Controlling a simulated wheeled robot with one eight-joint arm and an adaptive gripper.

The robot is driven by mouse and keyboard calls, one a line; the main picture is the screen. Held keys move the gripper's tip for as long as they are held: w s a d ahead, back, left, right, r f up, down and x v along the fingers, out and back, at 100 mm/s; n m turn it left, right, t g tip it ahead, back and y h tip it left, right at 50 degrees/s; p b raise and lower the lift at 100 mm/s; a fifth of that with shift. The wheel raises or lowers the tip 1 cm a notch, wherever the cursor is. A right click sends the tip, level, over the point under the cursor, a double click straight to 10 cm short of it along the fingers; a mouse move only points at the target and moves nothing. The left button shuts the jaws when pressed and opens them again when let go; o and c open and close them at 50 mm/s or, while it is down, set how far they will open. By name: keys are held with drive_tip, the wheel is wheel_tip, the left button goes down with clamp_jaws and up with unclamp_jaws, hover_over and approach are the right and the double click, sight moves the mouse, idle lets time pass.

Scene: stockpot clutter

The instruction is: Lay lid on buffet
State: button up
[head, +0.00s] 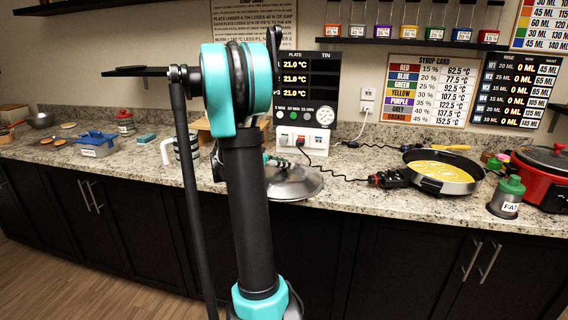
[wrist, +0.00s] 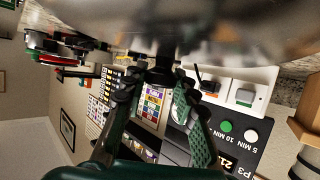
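The lid (head: 294,184) is a shiny metal dome with a dark knob. In the head view it is at the counter's front part, right of my arm, level and at or just above the surface; I cannot tell whether it touches. In the wrist view the lid (wrist: 200,25) fills the top, blurred and close. My gripper (wrist: 161,76) has its two fingers converging on either side of the knob and appears shut on it. In the head view my gripper (head: 272,161) is partly hidden behind my arm. The buffet seems to be the long speckled stone counter (head: 345,190) over dark cabinets.
Right of the lid are a black cable, a pan (head: 440,172) of yellow liquid, a green-topped bottle (head: 507,197) and a red cooker (head: 545,175). Behind stands the control panel (head: 308,100). Counter between lid and pan has some room.

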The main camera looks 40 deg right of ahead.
drive_tip(key=o, duration=0.4)
drive_tip(key=shift+o, duration=0.2)
drive_tip(key=shift+a, duration=0.1)
drive_tip(key=v, duration=1.1)
drive_tip(key=shift+w+a+r, duration=0.1)
drive_tip(key=shift+a+r, duration=0.05)
drive_tip(key=shift+a, duration=0.2)
